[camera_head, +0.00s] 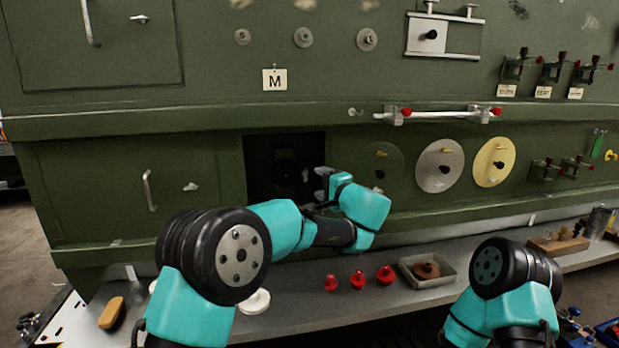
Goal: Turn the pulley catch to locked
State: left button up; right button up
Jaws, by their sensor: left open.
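A dark square bay (262,163) is set in the lower green panel, below the card marked M. Inside it a dark round shape (287,172) shows faintly; it may be the pulley, but its catch and the catch's position cannot be made out. My left gripper (318,184) is open at the right edge of this bay, pointing toward the panel. My forearm and wrist hide part of the panel just right of and below the bay. I see nothing held between the fingers. My right arm is at the lower right and its gripper is not in view.
A grey shelf (310,309) runs below the panel. It carries several red knobs (358,280), a metal tray (427,281) and a white disc (255,301). Round green, grey (432,180) and yellow (495,178) discs sit right of my left wrist. A white bar (440,114) juts out above.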

aim_at(306, 176)
pick_arm(q)
jog(key=x, duration=0.6)
jog(key=shift+w+a, duration=0.15)
jog(key=shift+a, duration=0.05)
jog(key=shift+c, duration=0.5)
jog(key=c, duration=0.8)
jog(key=shift+m, duration=0.4)
jog(key=m+t+h, duration=0.2)
jog(key=m, duration=0.5)
jog(key=m+t+h, duration=0.2)
jog(key=m, duration=0.5)
jog(key=m+t+h, duration=0.1)
jog(key=m+t, duration=0.2)
jog(key=m, duration=0.4)
jog(key=shift+a+f+m+h, duration=0.3)
jog(key=shift+f+m+h, duration=0.05)
jog(key=shift+m+h, duration=0.05)
